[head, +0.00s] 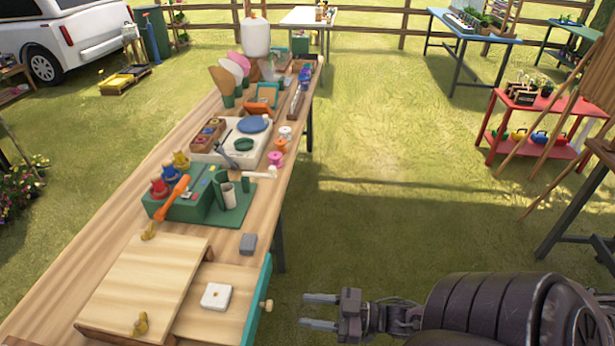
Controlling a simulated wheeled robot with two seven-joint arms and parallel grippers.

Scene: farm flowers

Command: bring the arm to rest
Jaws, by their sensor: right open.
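My right gripper (322,311) shows at the bottom of the head view, its dark arm coming in from the lower right. Its two grey fingers point left and stand apart with nothing between them. It is over the grass, just right of the wooden table's (112,214) near end, and apart from the open drawer (258,310) with its green front and round knob. My left gripper is not in the view.
A red shelf (530,110) stands at right. Grass (390,200) between is clear.

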